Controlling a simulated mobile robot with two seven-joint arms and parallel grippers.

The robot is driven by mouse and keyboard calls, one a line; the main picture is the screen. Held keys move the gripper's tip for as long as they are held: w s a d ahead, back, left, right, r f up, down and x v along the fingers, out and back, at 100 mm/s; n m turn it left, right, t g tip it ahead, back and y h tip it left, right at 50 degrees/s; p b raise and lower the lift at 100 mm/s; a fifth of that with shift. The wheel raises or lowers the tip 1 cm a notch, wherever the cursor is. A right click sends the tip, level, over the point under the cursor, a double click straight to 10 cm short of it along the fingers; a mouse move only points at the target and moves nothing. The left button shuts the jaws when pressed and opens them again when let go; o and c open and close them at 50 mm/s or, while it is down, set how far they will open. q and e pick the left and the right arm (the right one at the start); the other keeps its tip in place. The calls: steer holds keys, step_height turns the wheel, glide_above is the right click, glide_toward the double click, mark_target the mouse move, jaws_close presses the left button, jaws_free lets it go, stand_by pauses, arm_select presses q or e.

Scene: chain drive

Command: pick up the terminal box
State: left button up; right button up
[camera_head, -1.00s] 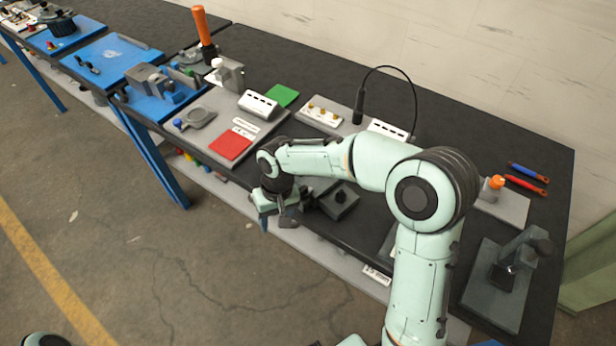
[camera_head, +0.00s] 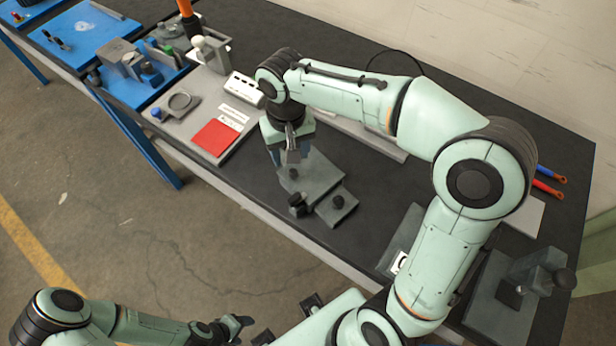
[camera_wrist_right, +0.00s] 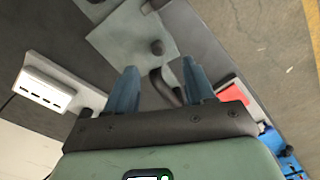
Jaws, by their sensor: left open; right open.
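I cannot tell for sure which part is the terminal box. A white block with a row of dark slots (camera_head: 246,89) fits best; it lies on the bench left of my right gripper. A similar white block shows at the left of the right wrist view (camera_wrist_right: 45,92). My right gripper (camera_head: 284,155) points down above grey plates with black knobs (camera_head: 318,174). Its two blue fingers stand apart in the right wrist view (camera_wrist_right: 160,72), with a dark curved piece beyond them. My left gripper (camera_head: 243,322) is open, low in the head view, away from the bench.
A red square (camera_head: 215,137) and a ring-shaped holder (camera_head: 178,103) lie to the left. Blue trays (camera_head: 95,40) are farther left. A grey stand (camera_head: 520,285) is at the right.

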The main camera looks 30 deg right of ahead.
mark_target(293, 171)
steer(key=f, duration=0.9)
steer(key=shift+d+b, duration=0.2)
steer(key=shift+b, duration=0.1)
jaws_close()
steer(key=shift+r, duration=0.1)
steer(key=shift+r, duration=0.1)
stand_by(0.8)
